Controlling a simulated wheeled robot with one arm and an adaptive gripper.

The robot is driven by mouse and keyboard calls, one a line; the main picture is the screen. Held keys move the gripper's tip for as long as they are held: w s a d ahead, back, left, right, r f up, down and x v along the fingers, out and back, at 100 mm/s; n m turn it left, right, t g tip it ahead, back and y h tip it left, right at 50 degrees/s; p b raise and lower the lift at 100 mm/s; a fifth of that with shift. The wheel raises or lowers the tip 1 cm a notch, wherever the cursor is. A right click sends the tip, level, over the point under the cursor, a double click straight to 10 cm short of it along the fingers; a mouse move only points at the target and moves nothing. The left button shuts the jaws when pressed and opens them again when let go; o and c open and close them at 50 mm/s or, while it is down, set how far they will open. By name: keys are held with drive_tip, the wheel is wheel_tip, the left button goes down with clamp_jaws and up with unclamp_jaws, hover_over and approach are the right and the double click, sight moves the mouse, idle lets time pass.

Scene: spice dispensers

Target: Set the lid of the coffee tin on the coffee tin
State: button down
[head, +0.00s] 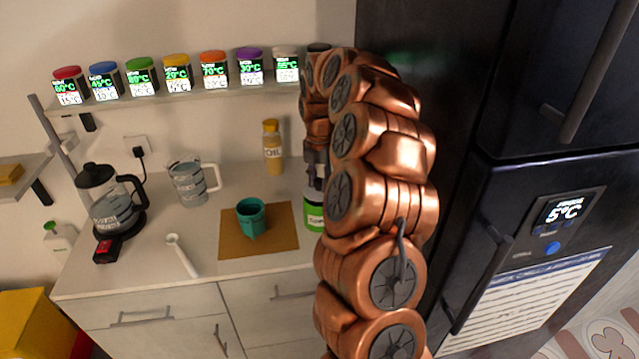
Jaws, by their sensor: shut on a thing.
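The coffee tin (313,217), with a green label, stands on the counter at the right, partly covered by my copper arm. My gripper (316,182) points down directly over the top of the tin. It is shut on the lid, which is small and mostly hidden here by the fingers and the arm. I cannot tell whether the lid touches the tin's rim or is slightly above it.
A teal cup (251,216) stands on a brown mat (230,246) left of the tin. An oil bottle (272,150) stands behind. A measuring jug (188,183), a coffee maker (112,205) and a white spoon (182,256) are further left. A black fridge (440,110) bounds the right.

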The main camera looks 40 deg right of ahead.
sight(319, 180)
drive_tip(key=shift+f, duration=0.9)
drive_tip(key=shift+f, duration=0.15)
drive_tip(key=c, duration=0.9)
unclamp_jaws()
drive_tip(key=shift+o, duration=0.2)
wheel_tip(319, 180, up, 12)
drive_tip(key=b, duration=0.3)
drive_tip(key=shift+f, duration=0.2)
drive_tip(key=shift+r, duration=0.3)
